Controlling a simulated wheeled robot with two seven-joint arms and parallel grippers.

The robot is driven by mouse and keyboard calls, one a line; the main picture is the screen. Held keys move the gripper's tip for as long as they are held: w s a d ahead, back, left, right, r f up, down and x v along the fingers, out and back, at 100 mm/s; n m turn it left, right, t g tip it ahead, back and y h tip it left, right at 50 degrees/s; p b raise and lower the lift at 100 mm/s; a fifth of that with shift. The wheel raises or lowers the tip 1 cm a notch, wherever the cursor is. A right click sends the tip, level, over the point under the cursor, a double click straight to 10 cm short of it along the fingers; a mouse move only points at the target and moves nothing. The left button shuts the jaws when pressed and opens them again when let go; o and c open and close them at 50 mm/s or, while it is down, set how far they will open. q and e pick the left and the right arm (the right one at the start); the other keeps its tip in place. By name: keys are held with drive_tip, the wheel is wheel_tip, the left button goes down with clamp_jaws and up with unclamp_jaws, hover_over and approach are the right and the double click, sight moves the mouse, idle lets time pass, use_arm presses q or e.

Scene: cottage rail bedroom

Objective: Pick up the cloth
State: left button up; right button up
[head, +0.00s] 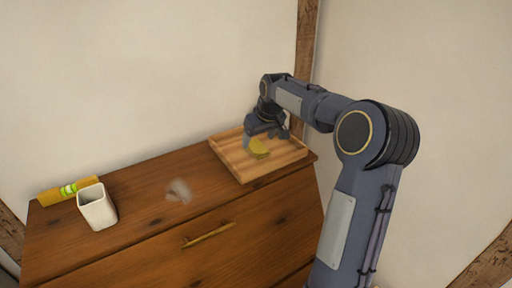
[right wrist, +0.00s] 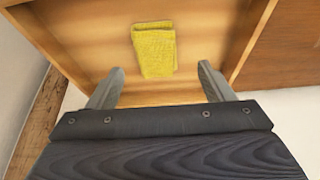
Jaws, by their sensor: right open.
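A folded yellow cloth (head: 259,150) lies in a shallow wooden tray (head: 241,174) on the right end of the dresser top. In the right wrist view the cloth (right wrist: 154,50) lies flat on the floor of the tray (right wrist: 205,22), ahead of the fingertips. My right gripper (head: 258,142) is over the tray, close to the cloth. In the right wrist view its two fingers (right wrist: 160,72) are spread apart with nothing between them; the cloth lies beyond them. My left gripper is not in view.
A wooden dresser (head: 140,198) carries a white cup (head: 98,208), a yellow level (head: 68,190) and a small greyish blurred thing (head: 179,190). The dresser top between that thing and the tray is clear. A wall and a timber post stand behind the tray.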

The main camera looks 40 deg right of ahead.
sight(257, 144)
drive_tip(key=x, duration=0.2)
drive_tip(key=p+x, duration=0.1)
drive_tip(key=shift+w+d+f, duration=0.2)
drive_tip(key=shift+f, duration=0.1)
drive_tip(key=shift+w+f, duration=0.15)
drive_tip(key=shift+f, duration=0.25)
drive_tip(key=c, duration=1.1)
drive_tip(key=shift+o, duration=0.2)
drive_tip(key=shift+r, duration=0.2)
drive_tip(key=shift+r, duration=0.6)
drive_tip(key=s+a+r+b, duration=0.4)
drive_tip(key=s+a+r, duration=0.5)
drive_tip(key=a+r, duration=0.1)
drive_tip(key=shift+b+v, duration=0.35)
drive_tip(key=shift+v, duration=0.45)
